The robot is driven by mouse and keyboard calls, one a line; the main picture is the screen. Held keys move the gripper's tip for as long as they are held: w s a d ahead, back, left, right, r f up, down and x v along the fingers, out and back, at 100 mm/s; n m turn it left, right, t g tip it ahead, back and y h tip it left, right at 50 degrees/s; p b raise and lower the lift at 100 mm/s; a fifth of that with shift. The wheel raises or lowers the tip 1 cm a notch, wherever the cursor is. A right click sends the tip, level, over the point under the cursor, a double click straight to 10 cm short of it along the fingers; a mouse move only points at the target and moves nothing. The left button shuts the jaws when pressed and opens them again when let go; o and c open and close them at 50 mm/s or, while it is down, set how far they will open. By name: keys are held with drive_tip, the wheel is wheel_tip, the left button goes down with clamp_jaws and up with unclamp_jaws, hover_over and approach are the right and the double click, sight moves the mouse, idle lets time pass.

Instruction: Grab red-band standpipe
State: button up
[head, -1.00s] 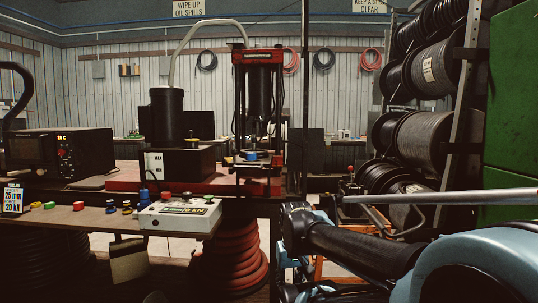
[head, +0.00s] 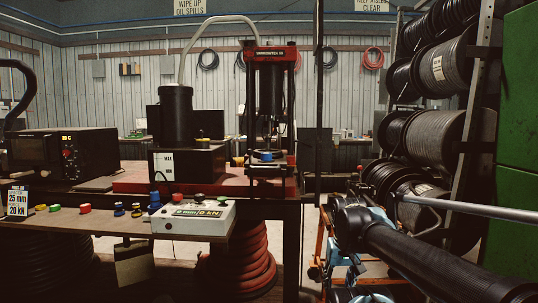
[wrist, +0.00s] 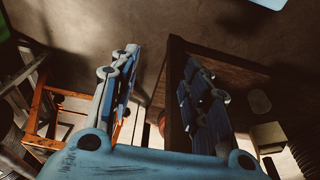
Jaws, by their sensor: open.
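I cannot pick out the red-band standpipe for certain. A small red piece (head: 85,208) stands on the front bench shelf (head: 60,222) at the left of the head view, among several small coloured pieces; it is too small to show a band. My gripper, blue with black parts, is low at the right in the head view (head: 362,275), well away from these pieces and right of the bench. In the wrist view my gripper (wrist: 163,85) has its two fingers spread, with nothing between them. Floor and a dark bench edge show behind the fingers.
A control box (head: 193,217) sits at the shelf's front edge. A red-framed press (head: 271,105) stands on the bench. Coiled red hose (head: 240,262) lies below. An orange frame (wrist: 45,105) stands near my gripper. A reel rack (head: 440,130) and green cabinet (head: 518,120) crowd the right.

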drive_tip(key=w+a+r+m, duration=0.2)
drive_tip(key=w+r, duration=0.3)
drive_tip(key=r, duration=0.5)
drive_tip(key=w+a+r+m, duration=0.1)
drive_tip(key=w+r+m, duration=0.1)
drive_tip(key=w+r, duration=0.55)
wheel_tip(320, 180, up, 40)
drive_tip(key=m+g, duration=0.2)
drive_tip(key=m, duration=1.1)
hover_over(268, 135)
drive_tip(key=f, duration=1.1)
drive_tip(key=w+f, duration=0.1)
drive_tip(key=f, duration=0.5)
clamp_jaws()
